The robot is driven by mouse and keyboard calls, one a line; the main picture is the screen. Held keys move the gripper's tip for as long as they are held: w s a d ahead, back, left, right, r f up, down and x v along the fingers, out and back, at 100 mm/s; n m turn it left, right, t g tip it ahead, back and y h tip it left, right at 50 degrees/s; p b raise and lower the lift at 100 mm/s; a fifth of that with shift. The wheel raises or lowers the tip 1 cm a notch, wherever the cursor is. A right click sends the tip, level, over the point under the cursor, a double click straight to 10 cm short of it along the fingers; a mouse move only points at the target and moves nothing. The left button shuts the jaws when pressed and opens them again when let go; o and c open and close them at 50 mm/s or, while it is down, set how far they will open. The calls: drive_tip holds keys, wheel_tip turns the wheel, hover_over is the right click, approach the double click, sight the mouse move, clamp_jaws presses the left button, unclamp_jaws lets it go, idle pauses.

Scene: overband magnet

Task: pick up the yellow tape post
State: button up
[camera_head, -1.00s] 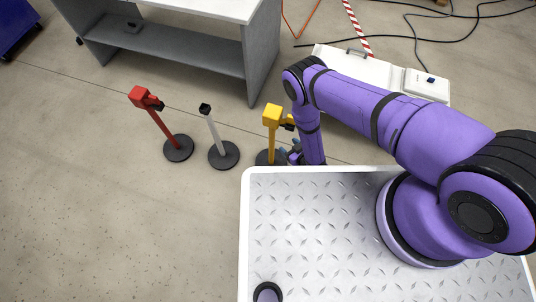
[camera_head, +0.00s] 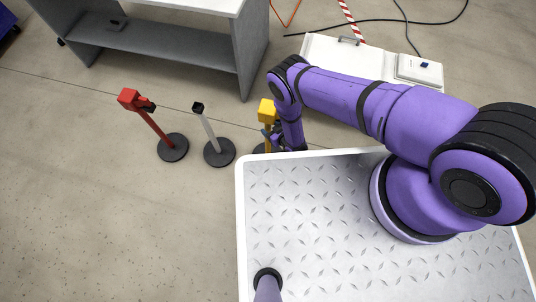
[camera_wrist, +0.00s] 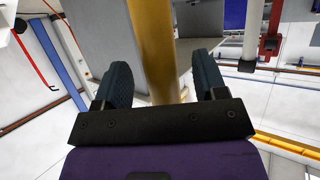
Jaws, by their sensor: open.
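The yellow tape post (camera_head: 267,112) stands upright on a dark round base on the floor, just beyond my platform's edge. My arm partly covers it in the head view. In the wrist view the yellow pole (camera_wrist: 154,50) runs between the two dark fingers of my gripper (camera_wrist: 157,82). The fingers are spread wide on either side of the pole, with a gap showing at each side. My gripper is open and around the post. Whether any part of it touches the pole cannot be told.
A white case (camera_head: 345,58) lies on the floor behind my arm. The floor at the left is clear.

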drive_tip(key=shift+x, duration=1)
drive_tip(key=c, duration=1)
drive_tip(key=shift+w+r, duration=0.1)
drive_tip(key=shift+r, duration=0.05)
clamp_jaws()
drive_tip(key=shift+a, duration=0.1)
